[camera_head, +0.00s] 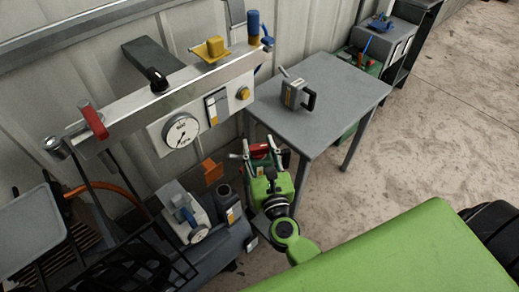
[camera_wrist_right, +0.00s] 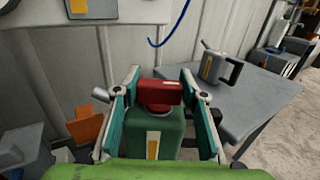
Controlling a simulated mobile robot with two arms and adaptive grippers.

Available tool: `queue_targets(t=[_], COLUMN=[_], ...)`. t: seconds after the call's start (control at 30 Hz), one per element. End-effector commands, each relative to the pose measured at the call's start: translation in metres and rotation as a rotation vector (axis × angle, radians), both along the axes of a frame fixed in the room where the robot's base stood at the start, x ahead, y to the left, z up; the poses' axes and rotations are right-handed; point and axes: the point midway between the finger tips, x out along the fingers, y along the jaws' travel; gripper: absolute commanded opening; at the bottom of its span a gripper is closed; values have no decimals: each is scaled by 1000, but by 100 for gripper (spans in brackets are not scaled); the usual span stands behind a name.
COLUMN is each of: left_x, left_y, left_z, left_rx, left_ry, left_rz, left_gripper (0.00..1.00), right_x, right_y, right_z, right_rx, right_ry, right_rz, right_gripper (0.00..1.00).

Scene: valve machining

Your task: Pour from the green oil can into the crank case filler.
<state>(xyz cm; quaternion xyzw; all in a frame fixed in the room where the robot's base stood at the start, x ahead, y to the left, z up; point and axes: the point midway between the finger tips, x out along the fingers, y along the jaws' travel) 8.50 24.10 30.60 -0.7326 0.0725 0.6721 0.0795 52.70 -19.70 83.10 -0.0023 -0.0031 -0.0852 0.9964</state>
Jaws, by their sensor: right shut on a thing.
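The green oil can with a red cap (camera_wrist_right: 160,93) sits between the teal pads of my right gripper (camera_wrist_right: 162,85), which is shut on it. The can looks roughly upright in the right wrist view. In the head view my right gripper (camera_head: 265,157) is between the machine and the table, and the can's red cap (camera_head: 259,151) shows between its fingers. Its lower part is hidden. A dark round opening (camera_head: 224,191), seemingly the crank case filler, is left of and below the gripper, apart from the can. My left gripper is not in view.
A grey table (camera_head: 335,88) to the right holds a grey can with a handle (camera_head: 294,94). A rail with a gauge (camera_head: 181,131) and knobs runs above the machine. An orange flap (camera_head: 212,171) stands near the opening. A black wire basket (camera_head: 135,272) is at lower left.

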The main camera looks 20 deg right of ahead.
Motion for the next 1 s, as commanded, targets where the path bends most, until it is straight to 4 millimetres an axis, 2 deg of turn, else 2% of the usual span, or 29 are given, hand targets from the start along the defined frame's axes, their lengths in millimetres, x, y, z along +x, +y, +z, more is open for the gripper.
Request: queue_targets(t=[0.17, 0.6, 1.0], left_x=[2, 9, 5], left_y=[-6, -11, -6], left_z=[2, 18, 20], left_rx=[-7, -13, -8], left_ry=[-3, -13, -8], left_rz=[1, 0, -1], left_gripper=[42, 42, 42], right_x=[3, 8, 9], right_y=[4, 34, 41], right_z=[1, -5, -7], right_rx=[-32, -288, -348], right_ry=[1, 48, 58], right_rz=[-1, -1, -2], right_gripper=[0, 0, 0])
